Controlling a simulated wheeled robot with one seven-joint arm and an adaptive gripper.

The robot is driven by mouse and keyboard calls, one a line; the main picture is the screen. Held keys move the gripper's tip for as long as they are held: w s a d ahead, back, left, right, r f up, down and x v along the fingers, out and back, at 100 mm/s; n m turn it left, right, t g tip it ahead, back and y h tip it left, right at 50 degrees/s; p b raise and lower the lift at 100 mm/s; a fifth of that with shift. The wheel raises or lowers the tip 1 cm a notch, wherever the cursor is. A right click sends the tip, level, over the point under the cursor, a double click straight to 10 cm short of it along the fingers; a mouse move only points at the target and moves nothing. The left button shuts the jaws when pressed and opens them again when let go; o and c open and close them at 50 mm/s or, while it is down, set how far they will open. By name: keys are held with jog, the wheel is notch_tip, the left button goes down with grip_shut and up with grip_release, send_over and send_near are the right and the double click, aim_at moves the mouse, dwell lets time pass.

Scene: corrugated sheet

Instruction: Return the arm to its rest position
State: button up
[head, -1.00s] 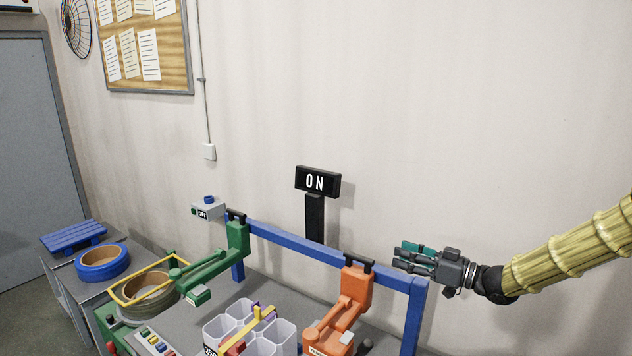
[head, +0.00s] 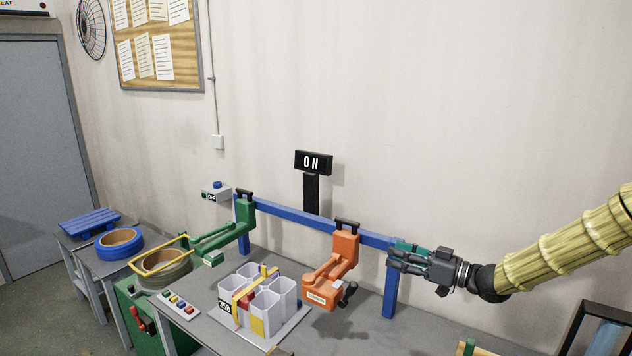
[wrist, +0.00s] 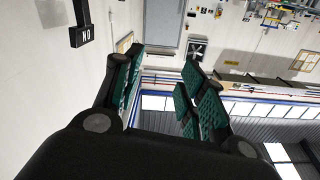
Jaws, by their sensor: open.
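My gripper (head: 400,255) is at the right in the head view, at the end of my arm in its ribbed straw-coloured sleeve. It points left and appears in front of the right end of the blue rail. In the wrist view my gripper (wrist: 158,88) shows its teal-padded fingers spread apart, with nothing between them.
The blue rail (head: 300,217) carries a green arm (head: 228,235) and an orange arm (head: 335,265). White containers (head: 262,300) stand on the grey table below. An ON sign (head: 313,162) stands behind the rail. The wall above my gripper is clear.

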jog(key=s+a+f+m+g+h, duration=0.15)
jog(key=s+f, duration=0.25)
jog(key=f, duration=0.6)
jog(key=s+a+f+m+h, duration=0.3)
jog(key=s+f, duration=0.1)
jog(key=f, duration=0.5)
jog(key=s+a+f+m+h, duration=0.25)
jog(key=s+f, duration=0.25)
jog(key=f, duration=0.5)
jog(key=s+d+f+m+g+h, duration=0.1)
jog(key=s+d+f+g+h, duration=0.1)
jog(key=s+f, duration=0.65)
jog(key=s+d+f+m+g+h, duration=0.1)
jog(key=s+f+g+h, duration=0.3)
jog(key=s, duration=0.7)
jog(key=s+d+f+g+h, duration=0.1)
jog(key=s+d+f, duration=0.1)
jog(key=s, duration=0.7)
jog(key=s+d+f+g+h, duration=0.1)
jog(key=s+d+g, duration=0.15)
jog(key=s, duration=0.65)
notch_tip(320, 180, down, 15)
jog(key=t+b, duration=0.1)
jog(key=b, duration=1.3)
jog(key=shift+w+d+b, duration=0.15)
jog(key=shift+w+b, duration=0.25)
jog(key=shift+w, duration=0.05)
